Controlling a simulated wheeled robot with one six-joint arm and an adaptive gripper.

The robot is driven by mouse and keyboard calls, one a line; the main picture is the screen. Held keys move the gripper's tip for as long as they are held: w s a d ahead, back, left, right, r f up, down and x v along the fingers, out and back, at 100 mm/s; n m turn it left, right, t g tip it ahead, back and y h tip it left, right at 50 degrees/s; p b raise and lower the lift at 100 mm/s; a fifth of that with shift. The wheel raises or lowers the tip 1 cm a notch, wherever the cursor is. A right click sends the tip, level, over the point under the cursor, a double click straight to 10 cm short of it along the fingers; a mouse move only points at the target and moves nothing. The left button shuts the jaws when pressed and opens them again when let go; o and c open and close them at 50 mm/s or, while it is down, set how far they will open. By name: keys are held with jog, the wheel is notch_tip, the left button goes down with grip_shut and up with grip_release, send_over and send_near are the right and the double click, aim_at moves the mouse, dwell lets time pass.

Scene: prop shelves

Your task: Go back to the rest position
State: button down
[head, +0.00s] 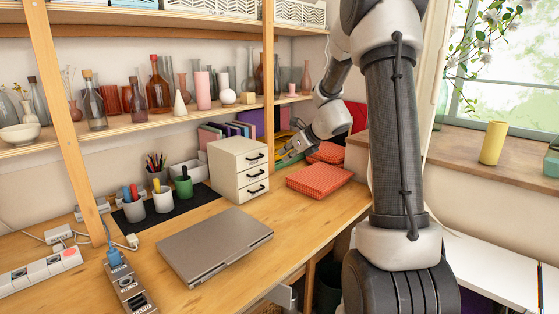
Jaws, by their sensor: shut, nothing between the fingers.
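My arm rises on the right side of the head view and bends down toward the desk. My gripper (287,158) is at the back of the desk, just right of the white drawer unit (228,158) and in front of the yellow items (290,142) at the back. It is small here and looks shut, with nothing seen in it. I cannot tell whether it touches anything. Red patterned boxes (319,180) lie on the desk below and right of it.
A closed grey laptop (215,242) lies on the desk. Pen cups (163,199) stand on a dark mat. A shelf (150,125) with several glass bottles runs above. A wooden post (268,75) stands left of my arm. A yellow vase (493,142) stands on the right sill.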

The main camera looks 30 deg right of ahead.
jog(key=s+a+f+n+g+y, duration=0.1)
jog(key=s+a+n+g, duration=0.1)
jog(key=s+n, duration=0.6)
jog(key=s+a+f+n+g, duration=0.1)
jog(key=s+n+g, duration=0.2)
jog(key=s+n, duration=0.4)
jog(key=s+a+r+n+h, duration=0.1)
jog(key=s+r+n+h, duration=0.1)
jog(key=s+r+n, duration=0.3)
jog(key=s+a+r+n+h, duration=0.2)
jog(key=s+r+n, duration=0.3)
jog(key=s+n, duration=0.6)
jog(key=s, duration=0.7)
jog(key=shift+s+n+h, duration=0.2)
jog(key=shift+n+h, duration=0.1)
jog(key=shift+n, duration=0.1)
jog(key=shift+a+r, duration=0.1)
